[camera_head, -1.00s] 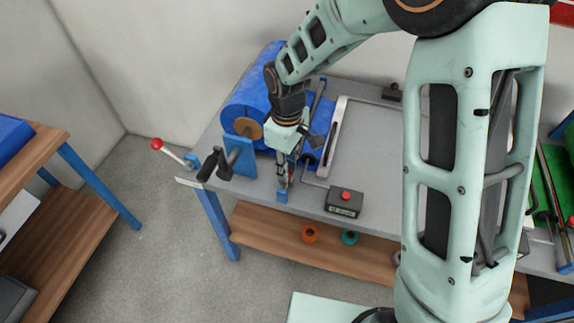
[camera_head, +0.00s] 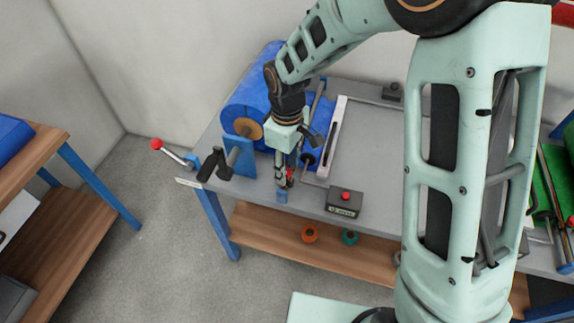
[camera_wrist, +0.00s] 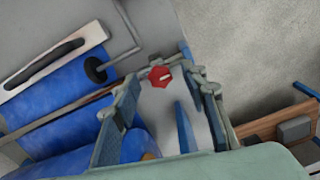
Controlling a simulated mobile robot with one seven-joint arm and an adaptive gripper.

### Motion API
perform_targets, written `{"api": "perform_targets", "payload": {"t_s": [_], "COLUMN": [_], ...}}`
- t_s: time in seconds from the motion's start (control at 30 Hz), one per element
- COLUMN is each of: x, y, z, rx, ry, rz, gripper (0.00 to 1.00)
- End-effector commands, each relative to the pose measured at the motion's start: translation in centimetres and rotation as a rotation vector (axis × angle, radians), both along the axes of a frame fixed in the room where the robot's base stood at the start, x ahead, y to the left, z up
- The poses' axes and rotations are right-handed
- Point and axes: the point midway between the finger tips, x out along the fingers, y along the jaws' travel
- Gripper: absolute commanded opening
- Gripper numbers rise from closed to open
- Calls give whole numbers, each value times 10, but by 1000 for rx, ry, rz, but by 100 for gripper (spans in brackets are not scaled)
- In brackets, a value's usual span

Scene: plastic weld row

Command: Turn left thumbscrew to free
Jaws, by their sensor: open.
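A red thumbscrew (camera_wrist: 160,76), many-sided with a pale bar mark on its face, shows in the wrist view near the bench edge. In the head view a small red patch of it (camera_head: 290,175) shows beside my fingers. My gripper (camera_head: 283,182) points down over the front left of the bench. In the wrist view my gripper (camera_wrist: 176,82) is open, one finger on each side of the thumbscrew. The left fingertip looks close to the thumbscrew and the right one farther off. I cannot tell whether either touches. Nothing is held.
A red-knobbed lever (camera_head: 157,145) sticks out at the bench's left end. A control box with a red button (camera_head: 344,202) sits to the right. A small blue block (camera_head: 282,196) is at the front edge.

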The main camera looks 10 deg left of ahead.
Motion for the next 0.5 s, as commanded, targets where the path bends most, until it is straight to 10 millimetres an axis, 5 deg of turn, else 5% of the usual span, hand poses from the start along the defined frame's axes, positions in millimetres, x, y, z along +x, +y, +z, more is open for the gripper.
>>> {"api": "perform_targets", "payload": {"t_s": [0.5], "x": [1], "y": [0], "z": [94], "rx": [3], "ry": [-5], "rz": [-1], "gripper": [40]}}
